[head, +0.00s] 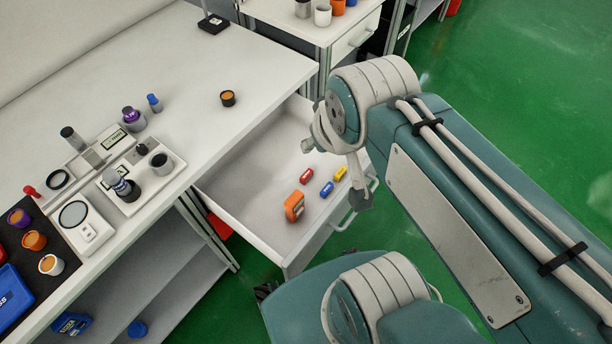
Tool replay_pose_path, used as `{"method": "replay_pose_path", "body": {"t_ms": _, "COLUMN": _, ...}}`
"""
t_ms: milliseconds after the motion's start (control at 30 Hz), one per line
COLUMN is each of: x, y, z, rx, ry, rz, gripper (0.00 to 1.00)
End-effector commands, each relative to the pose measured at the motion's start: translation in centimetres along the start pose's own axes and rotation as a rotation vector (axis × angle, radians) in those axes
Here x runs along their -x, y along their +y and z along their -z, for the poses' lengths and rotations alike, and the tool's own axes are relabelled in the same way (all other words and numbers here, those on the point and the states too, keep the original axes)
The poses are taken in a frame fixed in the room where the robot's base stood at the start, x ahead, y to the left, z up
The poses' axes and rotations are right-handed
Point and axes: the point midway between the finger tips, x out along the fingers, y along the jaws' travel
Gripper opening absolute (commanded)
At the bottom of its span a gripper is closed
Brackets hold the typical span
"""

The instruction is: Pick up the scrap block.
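No block here is plainly marked as scrap. An open white drawer (241,196) holds a larger orange block-like piece (294,206), a small red block (306,175), a small blue block (327,189) and a small yellow block (340,173). The orange piece stands nearest the drawer's front left; the small blocks lie right of it. My gripper (359,195) hangs at the drawer's right side in the picture, right of the yellow block and apart from it. Its fingers are small and partly hidden by my wrist, so I cannot tell whether they are open. I see nothing held.
The drawer walls and handle (345,222) are close to my arm. Green floor lies to the right.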

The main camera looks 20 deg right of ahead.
Motion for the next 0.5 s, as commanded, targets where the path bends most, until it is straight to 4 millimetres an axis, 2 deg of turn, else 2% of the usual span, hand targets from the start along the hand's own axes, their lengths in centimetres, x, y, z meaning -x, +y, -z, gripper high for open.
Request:
{"method": "replay_pose_path", "body": {"t_ms": 33, "x": 0.0, "y": 0.0, "z": 0.0, "rx": 0.000, "ry": 0.000, "rz": 0.000, "gripper": 0.69}}
{"method": "replay_pose_path", "body": {"t_ms": 67, "x": -0.1, "y": 0.0, "z": 0.1, "rx": 0.001, "ry": -0.001, "rz": 0.000, "gripper": 0.82}}
{"method": "replay_pose_path", "body": {"t_ms": 100, "x": -0.2, "y": 0.0, "z": 0.2, "rx": 0.004, "ry": -0.005, "rz": 0.000, "gripper": 1.00}}
{"method": "replay_pose_path", "body": {"t_ms": 267, "x": -2.2, "y": 0.3, "z": 1.9, "rx": 0.043, "ry": -0.049, "rz": -0.005, "gripper": 1.00}}
{"method": "replay_pose_path", "body": {"t_ms": 500, "x": -7.6, "y": 1.2, "z": 5.3, "rx": 0.136, "ry": -0.136, "rz": -0.005, "gripper": 1.00}}
